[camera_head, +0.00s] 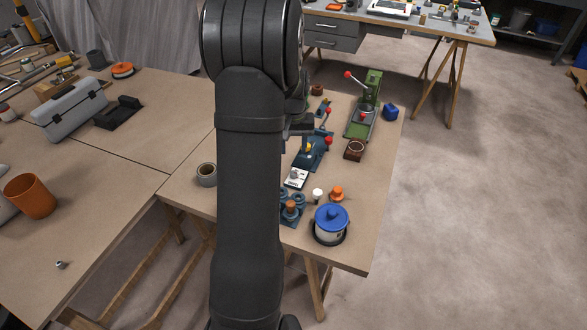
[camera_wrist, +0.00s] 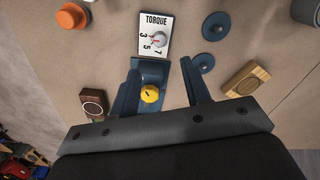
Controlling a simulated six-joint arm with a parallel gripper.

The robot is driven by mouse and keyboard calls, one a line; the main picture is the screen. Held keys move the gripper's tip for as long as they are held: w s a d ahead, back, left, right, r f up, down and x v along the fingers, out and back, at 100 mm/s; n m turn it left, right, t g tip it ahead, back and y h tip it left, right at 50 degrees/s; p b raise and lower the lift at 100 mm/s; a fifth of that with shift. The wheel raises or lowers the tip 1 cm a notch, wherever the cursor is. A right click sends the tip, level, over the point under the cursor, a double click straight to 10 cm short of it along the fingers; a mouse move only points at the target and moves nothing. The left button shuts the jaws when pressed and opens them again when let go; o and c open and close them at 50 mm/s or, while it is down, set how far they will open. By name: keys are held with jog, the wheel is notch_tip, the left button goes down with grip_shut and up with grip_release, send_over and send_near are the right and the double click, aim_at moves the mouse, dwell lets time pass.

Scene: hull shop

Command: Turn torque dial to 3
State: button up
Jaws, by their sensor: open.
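The torque dial is a small grey round knob with a red mark (camera_wrist: 159,40) on a white plate (camera_wrist: 143,24) lettered TORQUE, with 3, 5 and 7 readable. Which number the red mark points at is too small to tell. In the head view the white plate (camera_head: 296,180) lies on the bench at the near end of a blue fixture (camera_head: 317,152). My gripper (camera_wrist: 160,66) is open and empty, its two fingers apart and pointing towards the plate. A yellow knob (camera_wrist: 150,93) on the blue fixture shows between the fingers. In the head view my arm hides most of the gripper.
A blue-lidded pot (camera_head: 331,221), an orange knob (camera_head: 337,194) and a white knob (camera_head: 317,194) stand near the plate. Blue discs (camera_wrist: 216,26) lie beside it. A green lever press (camera_head: 366,110) and a brown block (camera_head: 354,151) are farther back. A grey roll (camera_head: 206,172) stands left of my arm.

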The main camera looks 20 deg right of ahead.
aim_at(293, 175)
notch_tip(293, 175, down, 10)
jog(key=shift+f, duration=0.15)
dwell(0.3)
